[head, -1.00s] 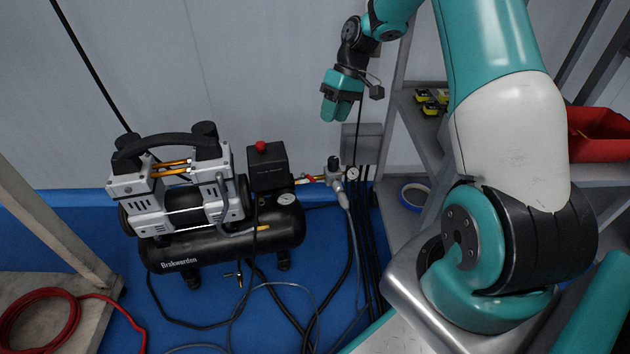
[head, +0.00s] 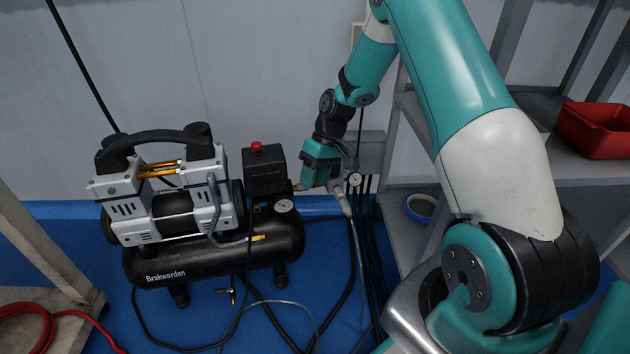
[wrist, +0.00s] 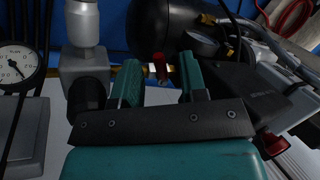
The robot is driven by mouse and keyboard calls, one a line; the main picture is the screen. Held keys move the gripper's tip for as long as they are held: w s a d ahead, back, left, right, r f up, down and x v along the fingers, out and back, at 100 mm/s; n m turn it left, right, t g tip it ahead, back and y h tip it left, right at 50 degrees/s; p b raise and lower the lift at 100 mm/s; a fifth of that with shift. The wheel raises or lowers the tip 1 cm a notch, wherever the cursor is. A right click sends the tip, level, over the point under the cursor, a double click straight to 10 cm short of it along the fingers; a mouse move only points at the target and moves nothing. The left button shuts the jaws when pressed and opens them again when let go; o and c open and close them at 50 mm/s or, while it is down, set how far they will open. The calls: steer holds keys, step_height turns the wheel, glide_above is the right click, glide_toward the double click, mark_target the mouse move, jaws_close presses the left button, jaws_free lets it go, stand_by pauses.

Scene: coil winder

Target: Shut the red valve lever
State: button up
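The red valve lever (wrist: 160,71) shows small in the wrist view, in the gap between my two teal fingers, by a brass fitting (wrist: 157,57). My gripper (wrist: 161,64) is open, with one finger on each side of the lever. I cannot tell whether either finger touches it. In the head view my gripper (head: 316,180) is down at the air outlet, right of the compressor (head: 200,255), and hides the lever.
A grey regulator (wrist: 85,72) and a pressure gauge (wrist: 20,65) stand close left of my fingers in the wrist view. Black hoses (head: 370,240) hang below. A shelf rack (head: 405,170) with a red bin (head: 595,130) stands right.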

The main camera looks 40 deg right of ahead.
jaws_close()
steer(key=shift+r, duration=0.1)
steer(key=p, duration=0.1)
steer(key=m+p, duration=0.1)
steer(key=shift+s+a+r+t+p, duration=0.1)
steer(key=shift+a+r+t+p, duration=0.1)
steer(key=shift+a+t+p, duration=0.15)
steer(key=shift+a+m+p, duration=0.1)
steer(key=shift+m+p, duration=0.7)
steer(key=shift+p, duration=0.3)
steer(key=m+p, duration=0.1)
steer(key=m+t+p, duration=0.1)
steer(key=a+m+p, duration=0.1)
steer(key=shift+f+t, duration=0.25)
steer(key=shift+t, duration=0.1)
